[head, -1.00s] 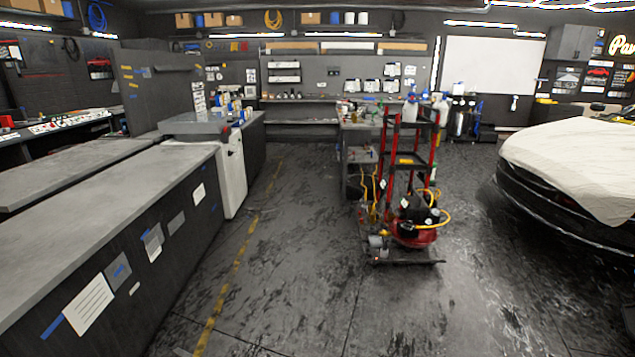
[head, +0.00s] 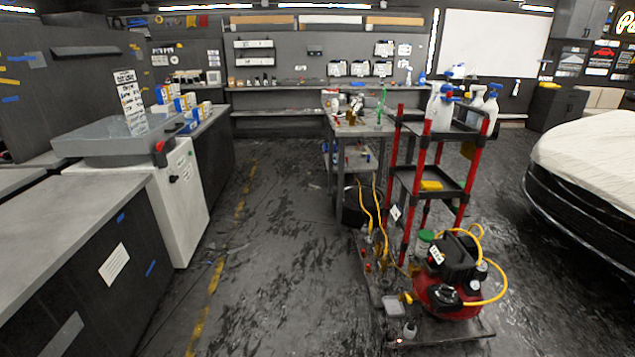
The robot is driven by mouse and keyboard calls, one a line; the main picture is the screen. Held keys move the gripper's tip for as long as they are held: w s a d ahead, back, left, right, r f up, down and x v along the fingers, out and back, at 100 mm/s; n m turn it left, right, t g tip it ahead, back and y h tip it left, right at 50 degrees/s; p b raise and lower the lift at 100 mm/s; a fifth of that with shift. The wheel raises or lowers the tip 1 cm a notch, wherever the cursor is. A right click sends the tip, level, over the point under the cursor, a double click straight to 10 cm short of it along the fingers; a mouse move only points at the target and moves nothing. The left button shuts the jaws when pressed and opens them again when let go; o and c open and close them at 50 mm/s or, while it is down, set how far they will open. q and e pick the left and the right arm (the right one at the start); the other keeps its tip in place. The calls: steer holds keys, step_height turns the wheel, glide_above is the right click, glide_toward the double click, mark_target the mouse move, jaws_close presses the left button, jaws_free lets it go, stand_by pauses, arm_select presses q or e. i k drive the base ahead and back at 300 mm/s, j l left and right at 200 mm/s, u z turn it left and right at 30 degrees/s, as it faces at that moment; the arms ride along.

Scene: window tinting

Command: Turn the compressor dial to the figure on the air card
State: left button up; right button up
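A red and black compressor (head: 450,285) with a yellow coiled hose stands on a low dark platform at the foot of a red-posted cart (head: 413,180), right of the middle. Small round dark and pale parts show on its front, but which one is the dial, and its setting, is too small to tell. A small white tag with dark marks (head: 436,255) is on the compressor's black top; I cannot read it or tell whether it is the air card. Another small white tag (head: 395,213) hangs on the cart's left side. Neither of my grippers is in view.
A covered car (head: 590,165) stands at the right. A grey bench (head: 50,210) and a white cabinet (head: 185,195) line the left. A workbench (head: 350,130) stands behind the cart. The floor (head: 270,270) between is clear, with a yellow dashed line.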

mark_target(446, 291)
steer(key=i+j+z, duration=0.1)
steer(key=i+z, duration=0.25)
steer(key=i, duration=0.15)
steer(key=i+j+z, duration=0.65)
steer(key=i, duration=0.2)
steer(key=i+l, duration=0.45)
steer(key=i, duration=0.2)
steer(key=l+z, duration=0.1)
steer(key=z, duration=1.95)
steer(key=j, duration=0.1)
